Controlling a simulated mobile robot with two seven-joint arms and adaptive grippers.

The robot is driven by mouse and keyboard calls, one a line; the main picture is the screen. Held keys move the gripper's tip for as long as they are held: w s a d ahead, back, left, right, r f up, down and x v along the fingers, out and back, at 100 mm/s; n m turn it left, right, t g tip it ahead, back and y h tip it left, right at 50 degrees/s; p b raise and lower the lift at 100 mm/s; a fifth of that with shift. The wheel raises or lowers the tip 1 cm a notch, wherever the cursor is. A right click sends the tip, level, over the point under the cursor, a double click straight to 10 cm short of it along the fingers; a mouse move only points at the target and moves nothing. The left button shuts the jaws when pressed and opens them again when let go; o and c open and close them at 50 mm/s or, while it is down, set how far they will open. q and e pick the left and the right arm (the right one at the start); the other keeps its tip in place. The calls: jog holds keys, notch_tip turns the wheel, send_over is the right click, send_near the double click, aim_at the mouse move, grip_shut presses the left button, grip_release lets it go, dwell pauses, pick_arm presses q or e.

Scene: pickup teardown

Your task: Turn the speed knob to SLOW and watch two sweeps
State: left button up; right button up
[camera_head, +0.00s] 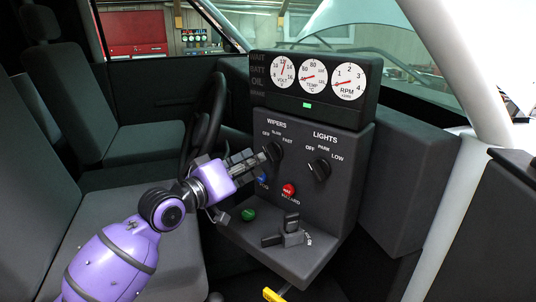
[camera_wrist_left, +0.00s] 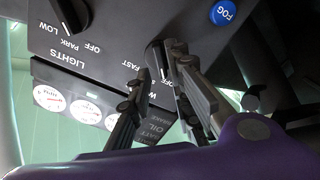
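The black WIPERS speed knob (camera_head: 274,151) is on the dark control panel (camera_head: 340,205), below the labels OFF, SLOW and FAST. In the wrist view the knob (camera_wrist_left: 154,55) shows upside down, partly covered by a finger. I cannot tell for sure which label it points to. My left gripper (camera_head: 259,158) reaches in from the left with its tips at the knob. In the wrist view its fingers (camera_wrist_left: 160,58) are apart, with the knob at or between the tips; contact is unclear. My right gripper is not in view.
A LIGHTS knob (camera_head: 319,169) is to the right. A red HAZARD button (camera_head: 288,189) and a blue FOG button (camera_head: 262,179) are below. A green knob (camera_head: 248,214) and a black lever (camera_head: 291,226) are on the lower ledge. The steering wheel (camera_head: 207,112) is behind my arm.

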aim_at(267, 154)
pick_arm(q)
jog(key=shift+x, duration=2.65)
grip_shut()
